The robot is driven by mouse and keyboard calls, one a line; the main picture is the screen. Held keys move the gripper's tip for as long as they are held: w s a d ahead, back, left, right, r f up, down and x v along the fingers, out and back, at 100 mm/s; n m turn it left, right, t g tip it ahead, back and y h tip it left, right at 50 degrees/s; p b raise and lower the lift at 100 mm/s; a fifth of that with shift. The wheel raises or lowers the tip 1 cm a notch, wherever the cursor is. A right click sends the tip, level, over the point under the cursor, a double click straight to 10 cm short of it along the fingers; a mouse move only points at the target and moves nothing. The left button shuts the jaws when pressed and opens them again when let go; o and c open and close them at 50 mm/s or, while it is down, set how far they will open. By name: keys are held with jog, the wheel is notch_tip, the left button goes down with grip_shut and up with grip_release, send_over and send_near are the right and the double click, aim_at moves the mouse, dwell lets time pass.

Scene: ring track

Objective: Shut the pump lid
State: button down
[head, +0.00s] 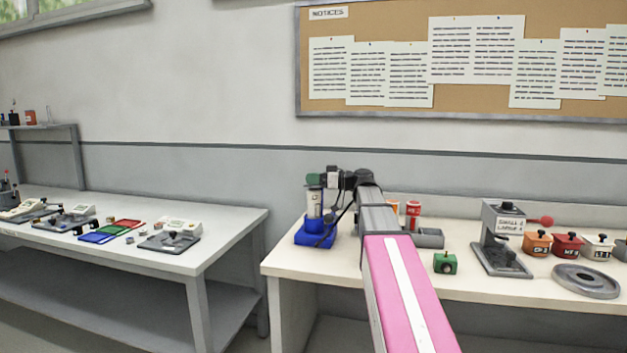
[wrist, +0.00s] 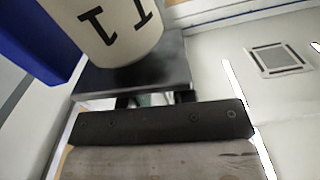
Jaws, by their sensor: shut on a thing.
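A blue pump (head: 315,238) with a white cylinder on it stands at the left end of the right-hand bench. My gripper is at the pump, and my arm hides part of it in the head view. In the wrist view, the white cylinder with black marks (wrist: 112,30) and a blue part (wrist: 35,35) fill the upper left. The dark jaws of my gripper (wrist: 150,98) are close together there, shut on a small part that I take to be the pump lid. How far the lid stands open cannot be told.
A small green box (head: 445,263), a grey press (head: 503,240) and several coloured pots stand right of my arm. A round grey plate (head: 586,281) lies near the front edge. A second bench (head: 225,226) stands at left, with a gap between.

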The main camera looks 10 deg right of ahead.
jog(key=c, duration=1)
grip_release()
jog(key=shift+d, duration=0.15)
jog(key=v, duration=1)
jog(key=shift+s+d, duration=0.15)
jog(key=shift+d, duration=0.1)
jog(key=shift+s, duration=0.1)
